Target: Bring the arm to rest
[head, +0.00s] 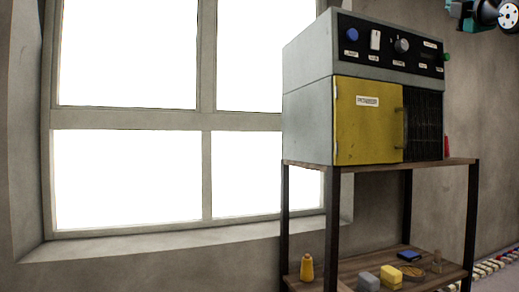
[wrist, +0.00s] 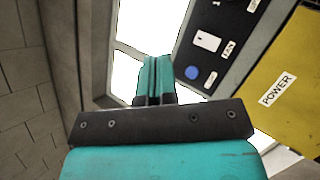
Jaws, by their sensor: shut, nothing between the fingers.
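My gripper (wrist: 155,70) shows in the wrist view with its two teal fingers side by side, shut, with nothing between them. Its fingertips point toward the bright window and the edge of the machine's dark control panel. I see no contact with either. In the head view only a teal and dark part of my arm (head: 485,13) shows, at the top right corner. The fingers cannot be made out there.
A grey machine (head: 308,115) with a yellow door (head: 368,130) stands on a shelf rack (head: 333,225). Its control panel (wrist: 215,45) is tilted in the wrist view. The lower shelf holds a yellow bottle (head: 307,267) and small blocks (head: 392,275). A window (head: 130,122) is at left.

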